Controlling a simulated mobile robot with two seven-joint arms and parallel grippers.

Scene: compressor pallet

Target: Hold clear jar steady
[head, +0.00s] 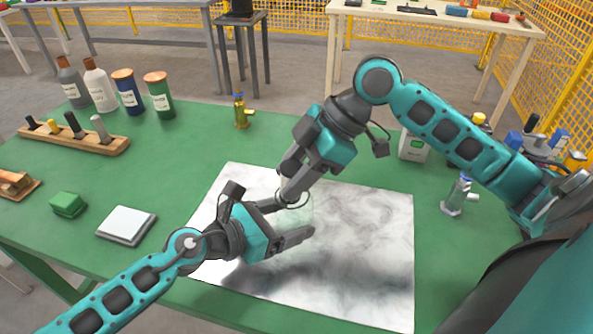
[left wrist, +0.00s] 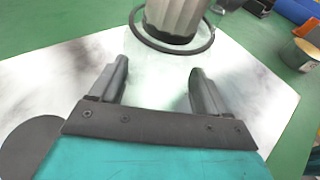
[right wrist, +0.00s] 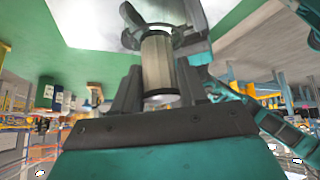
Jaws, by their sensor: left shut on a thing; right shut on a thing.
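The clear jar (head: 302,212) is nearly invisible, with a thin dark rim ring, above the pale sheet in the head view. My left gripper (head: 297,217) is shut around its sides. The jar's dark ring also shows in the left wrist view (left wrist: 206,46). My right gripper (head: 297,168) is above, shut on a grey ribbed cylinder (head: 295,187). In the left wrist view, the ring encircles the lower end of this cylinder (left wrist: 174,18). The cylinder also shows between the right fingers in the right wrist view (right wrist: 158,65). How deep it sits in the jar cannot be told.
The marbled sheet (head: 370,240) lies on the green table (head: 190,160). A brass valve (head: 240,112) stands behind, and a silver fitting (head: 457,195) stands at right. A white block (head: 126,225), a green block (head: 67,204), a wooden rack (head: 85,140) and several bottles are left.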

